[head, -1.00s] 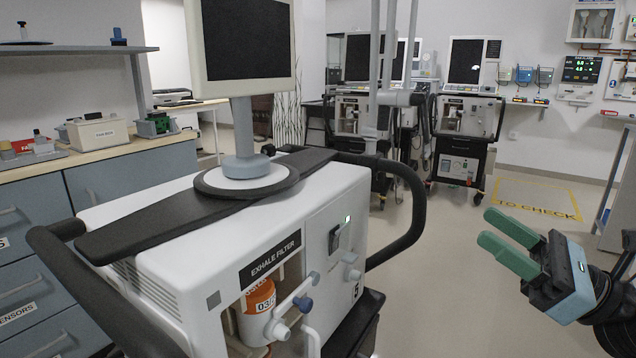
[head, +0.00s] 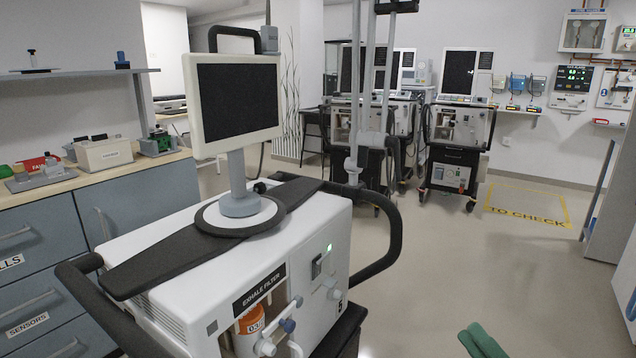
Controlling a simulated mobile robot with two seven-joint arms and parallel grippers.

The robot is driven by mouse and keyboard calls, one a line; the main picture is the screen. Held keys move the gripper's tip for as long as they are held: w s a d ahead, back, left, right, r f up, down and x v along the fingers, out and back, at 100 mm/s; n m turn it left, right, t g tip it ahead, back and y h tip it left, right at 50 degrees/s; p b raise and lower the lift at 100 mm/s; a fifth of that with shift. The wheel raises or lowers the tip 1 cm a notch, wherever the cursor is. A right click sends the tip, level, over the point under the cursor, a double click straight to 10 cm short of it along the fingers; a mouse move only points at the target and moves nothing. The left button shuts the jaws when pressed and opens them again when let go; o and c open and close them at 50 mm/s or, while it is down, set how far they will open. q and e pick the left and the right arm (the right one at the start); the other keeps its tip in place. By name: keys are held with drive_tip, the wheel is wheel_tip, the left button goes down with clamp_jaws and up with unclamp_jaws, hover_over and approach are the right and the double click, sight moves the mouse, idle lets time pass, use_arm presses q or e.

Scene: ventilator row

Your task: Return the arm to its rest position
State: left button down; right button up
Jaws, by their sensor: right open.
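My right gripper (head: 482,342) shows only as green fingertips at the bottom edge, right of centre. It is open and nothing shows between its fingers. The rest of that gripper and its arm are below the picture. It is apart from the white ventilator (head: 305,253), which stands to its left. My left gripper is not in view.
The ventilator has a screen (head: 238,100), a black handle loop (head: 392,228) and an orange filter canister (head: 250,325). Drawers and a counter (head: 110,178) stand at left. More ventilators (head: 458,140) stand behind. The floor (head: 450,255) is clear up to the yellow marked area (head: 527,222).

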drive_tip(key=s+f+m+g+h+p, duration=0.4)
drive_tip(key=s+f+m+h+p, duration=0.65)
drive_tip(key=s+m, duration=0.65)
use_arm(q)
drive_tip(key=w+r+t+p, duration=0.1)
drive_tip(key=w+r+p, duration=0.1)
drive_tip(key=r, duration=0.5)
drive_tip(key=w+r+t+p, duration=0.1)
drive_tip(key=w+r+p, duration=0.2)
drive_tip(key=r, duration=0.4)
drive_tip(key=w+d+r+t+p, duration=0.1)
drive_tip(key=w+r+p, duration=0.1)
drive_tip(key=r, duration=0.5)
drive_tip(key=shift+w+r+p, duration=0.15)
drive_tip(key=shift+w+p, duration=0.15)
drive_tip(key=shift+p, duration=0.55)
use_arm(e)
drive_tip(key=s+a+f+m+g, duration=0.2)
drive_tip(key=s+m, duration=0.3)
drive_tip(key=s, duration=0.4)
drive_tip(key=s+a+f+m+g, duration=0.1)
drive_tip(key=s+f+m+g, duration=0.2)
drive_tip(key=s+m, duration=0.3)
drive_tip(key=s+g, duration=0.1)
drive_tip(key=s, duration=0.3)
drive_tip(key=shift+s+a, duration=0.25)
drive_tip(key=shift+a, duration=0.1)
